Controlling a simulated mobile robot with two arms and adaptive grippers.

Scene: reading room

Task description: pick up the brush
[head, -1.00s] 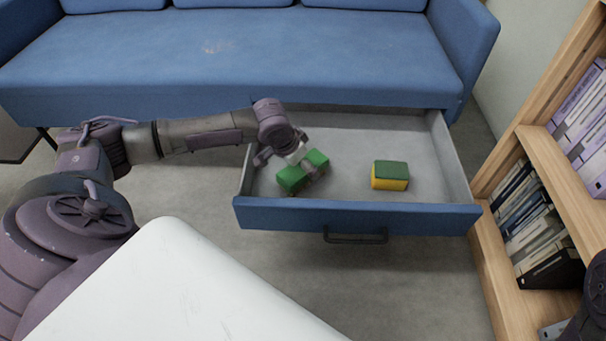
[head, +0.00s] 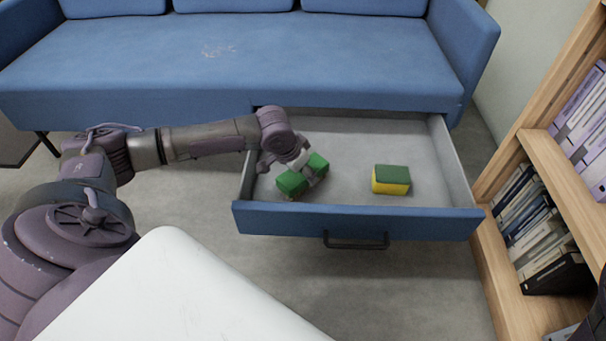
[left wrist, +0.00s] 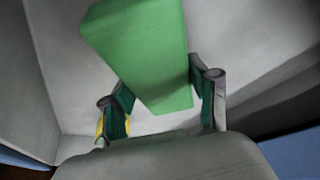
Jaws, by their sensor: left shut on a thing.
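A plain green block (head: 291,182), perhaps the brush, is in the open drawer, towards its left side; no bristles show. My left gripper (head: 305,175) is shut on it across the middle, with green showing on both sides of the fingers. In the left wrist view the green block (left wrist: 145,50) sits between the two fingers (left wrist: 162,100). I cannot tell whether the block touches the drawer floor. A second block, green on top and yellow below (head: 391,180), rests in the right half of the drawer, apart from my gripper.
The grey drawer has a blue front (head: 420,222) with a dark handle (head: 356,241) and stands out under the blue sofa (head: 330,60). Its walls surround my gripper. A wooden bookcase (head: 540,150) stands close on the right. Grey floor lies clear before the drawer.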

